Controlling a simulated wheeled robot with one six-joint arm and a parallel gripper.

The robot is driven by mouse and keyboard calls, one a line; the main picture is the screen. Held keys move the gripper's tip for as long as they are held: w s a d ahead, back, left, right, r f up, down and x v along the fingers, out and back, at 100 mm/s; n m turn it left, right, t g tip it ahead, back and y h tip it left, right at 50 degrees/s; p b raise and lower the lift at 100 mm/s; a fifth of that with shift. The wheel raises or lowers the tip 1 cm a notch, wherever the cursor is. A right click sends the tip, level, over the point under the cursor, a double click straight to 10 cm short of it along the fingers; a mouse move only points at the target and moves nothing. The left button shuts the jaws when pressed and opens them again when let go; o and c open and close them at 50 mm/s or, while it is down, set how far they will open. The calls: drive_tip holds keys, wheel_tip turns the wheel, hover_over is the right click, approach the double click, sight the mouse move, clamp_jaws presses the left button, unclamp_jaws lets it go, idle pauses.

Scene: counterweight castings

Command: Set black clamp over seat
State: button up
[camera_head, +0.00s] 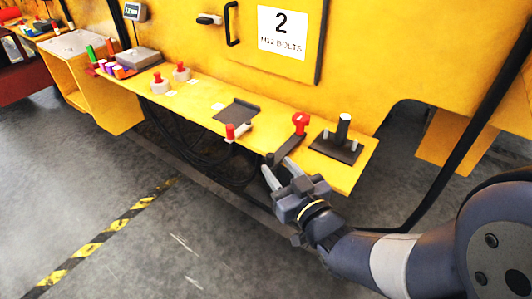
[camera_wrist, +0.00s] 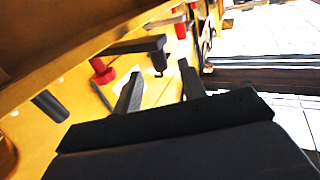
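The black clamp (camera_head: 288,150) is a dark bar with a red knob (camera_head: 300,119) at its back end. It lies near the front edge of the yellow ledge, and its free end points toward the floor side. In the wrist view the clamp (camera_wrist: 135,45) reaches across just beyond my fingertips. My gripper (camera_head: 278,167) is open and empty at the clamp's free end; its two fingers are apart in the wrist view (camera_wrist: 160,78). Contact with the clamp cannot be told. No part is clearly identifiable as the seat.
Right of the clamp stands a dark plate (camera_head: 327,150) with a tall post (camera_head: 343,125) and light pins. To the left are a red-knobbed part (camera_head: 232,131), a dark tray (camera_head: 236,110) and white-and-red pieces (camera_head: 160,84). A yellow panel rises behind; cables hang below the ledge.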

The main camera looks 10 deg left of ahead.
sight(272, 160)
drive_tip(key=x, duration=0.7)
drive_tip(key=shift+s, duration=0.1)
drive_tip(key=shift+c, duration=0.5)
clamp_jaws()
